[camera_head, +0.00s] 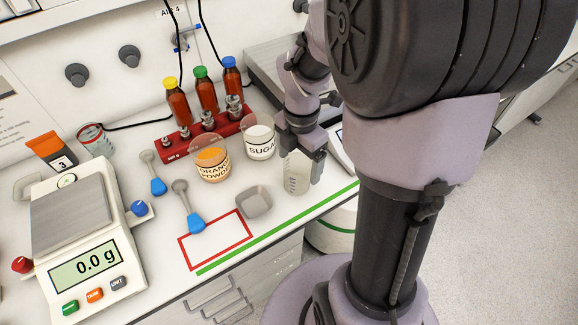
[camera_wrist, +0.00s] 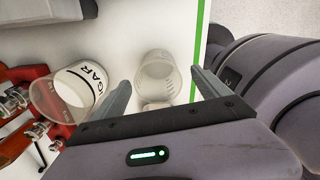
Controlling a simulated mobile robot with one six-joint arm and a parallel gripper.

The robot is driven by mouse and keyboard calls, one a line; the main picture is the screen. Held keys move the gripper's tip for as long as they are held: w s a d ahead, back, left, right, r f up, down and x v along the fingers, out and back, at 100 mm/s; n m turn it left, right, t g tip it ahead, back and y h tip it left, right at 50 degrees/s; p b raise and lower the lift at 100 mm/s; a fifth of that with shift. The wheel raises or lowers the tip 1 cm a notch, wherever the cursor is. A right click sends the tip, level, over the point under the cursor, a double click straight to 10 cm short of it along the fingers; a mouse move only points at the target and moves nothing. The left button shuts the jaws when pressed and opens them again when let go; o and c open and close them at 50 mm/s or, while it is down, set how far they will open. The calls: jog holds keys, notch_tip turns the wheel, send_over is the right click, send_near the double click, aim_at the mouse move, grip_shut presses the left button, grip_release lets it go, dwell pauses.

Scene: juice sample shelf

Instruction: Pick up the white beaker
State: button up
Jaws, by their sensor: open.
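A translucent white beaker (camera_head: 297,172) stands on the bench at the right, beside the green edge line and to the right of the sugar jar. In the wrist view the beaker (camera_wrist: 158,78) lies between the two open fingers, with a gap on each side. My gripper (camera_head: 302,160) is open and low over the beaker, pointing down; it also shows in the wrist view (camera_wrist: 160,90). Part of the beaker's upper portion is hidden behind the fingers in the head view.
A sugar jar (camera_head: 258,140) stands close to the left of my gripper, with an orange powder jar (camera_head: 211,160) further left. A red rack (camera_head: 178,148) with bottles is behind. A grey weighing dish (camera_head: 254,202), spoons and a scale (camera_head: 88,250) lie left. A green line (camera_head: 280,233) runs along the bench's front edge.

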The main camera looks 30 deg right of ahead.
notch_tip(320, 180, down, 7)
jog(key=b, duration=0.3)
jog(key=shift+w+a+r+b, duration=0.1)
jog(key=shift+w+r+b, duration=0.05)
jog(key=shift+b, duration=0.2)
jog(key=shift+r, duration=0.15)
jog(key=shift+c, duration=0.7)
jog(key=c, duration=1.4)
